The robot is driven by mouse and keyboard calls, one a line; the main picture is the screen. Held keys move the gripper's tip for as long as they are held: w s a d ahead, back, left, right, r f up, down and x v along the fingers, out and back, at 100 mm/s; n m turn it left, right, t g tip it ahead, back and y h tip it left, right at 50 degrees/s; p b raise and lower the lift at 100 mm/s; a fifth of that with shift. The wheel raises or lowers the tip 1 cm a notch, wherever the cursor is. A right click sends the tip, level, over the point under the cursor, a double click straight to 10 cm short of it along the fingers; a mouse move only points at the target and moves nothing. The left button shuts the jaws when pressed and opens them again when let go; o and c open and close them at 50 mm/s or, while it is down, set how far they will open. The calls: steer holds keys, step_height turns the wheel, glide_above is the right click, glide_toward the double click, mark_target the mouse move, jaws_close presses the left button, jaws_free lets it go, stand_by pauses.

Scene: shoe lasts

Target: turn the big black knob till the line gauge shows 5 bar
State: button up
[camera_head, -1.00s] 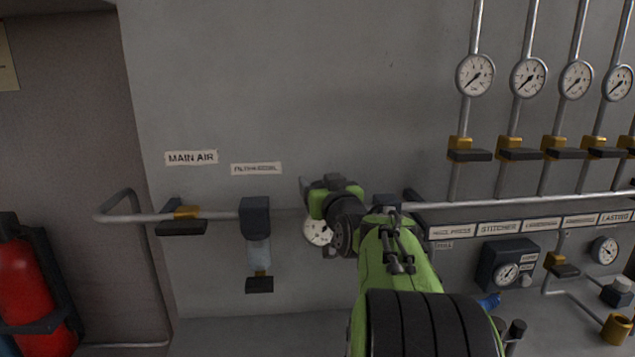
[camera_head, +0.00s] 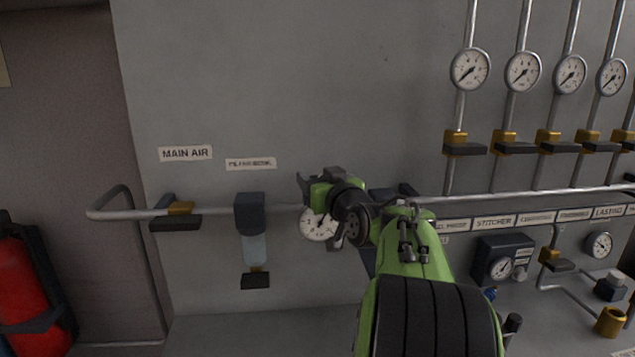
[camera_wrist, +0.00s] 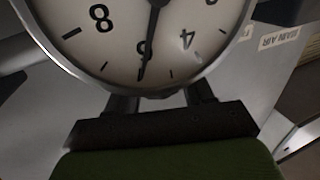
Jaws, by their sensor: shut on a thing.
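The line gauge (camera_head: 318,224), a round white dial, sits on the pipe just below my gripper (camera_head: 306,190) in the head view.
A filter bowl (camera_head: 257,248) and the main air valve (camera_head: 176,222) are left of the gauge. Several small gauges and yellow-black valves stand at the right above labelled lines. A fire extinguisher (camera_head: 28,285) is at far left.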

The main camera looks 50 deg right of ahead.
steer(key=n+t+y, duration=0.1)
steer(key=n+y, duration=0.2)
steer(key=y, duration=0.1)
steer(key=shift+d+y, duration=0.1)
steer(key=shift+y, duration=0.2)
steer(key=shift+n+t+y+p, duration=0.3)
steer(key=shift+n+y+p, duration=1)
steer(key=shift+y, duration=0.9)
steer(key=o, duration=0.9)
steer(key=shift+o, duration=0.2)
steer(key=s+d, duration=0.1)
steer(key=s, duration=1.4)
steer(key=shift+s, duration=0.35)
